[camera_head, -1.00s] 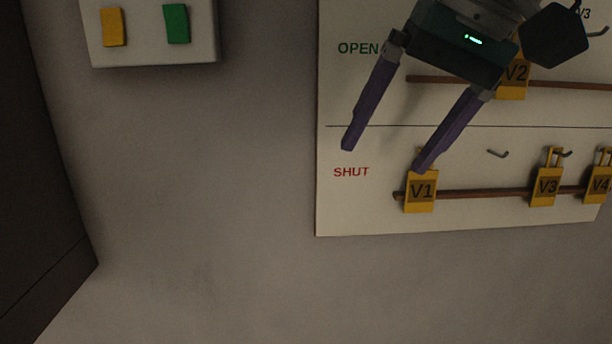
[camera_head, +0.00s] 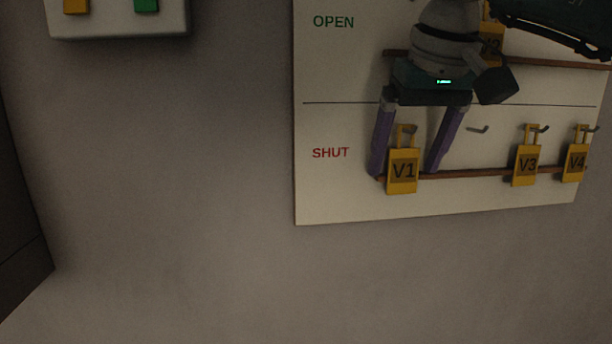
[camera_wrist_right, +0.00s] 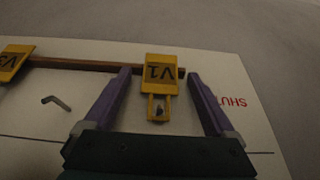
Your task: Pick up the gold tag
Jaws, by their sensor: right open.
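The gold tag marked V1 (camera_head: 403,171) hangs on a hook in the SHUT row of the white board, in front of a brown rail. It also shows in the right wrist view (camera_wrist_right: 161,72). My right gripper (camera_head: 405,172) is open, with one purple finger on each side of the V1 tag. In the right wrist view the fingers (camera_wrist_right: 160,73) stand apart from the tag with a gap on both sides. More gold tags, V3 (camera_head: 527,165) and V4 (camera_head: 574,163), hang further right. A V2 tag (camera_head: 491,45) in the OPEN row is partly hidden by my arm. My left gripper is not in view.
The white board (camera_head: 330,200) has an upper OPEN row and a lower SHUT row, each with a brown rail (camera_head: 460,174). A bare hook (camera_head: 478,129) sits between V1 and V3. A pale box (camera_head: 110,25) with yellow and green pieces is at the upper left. The wall between is clear.

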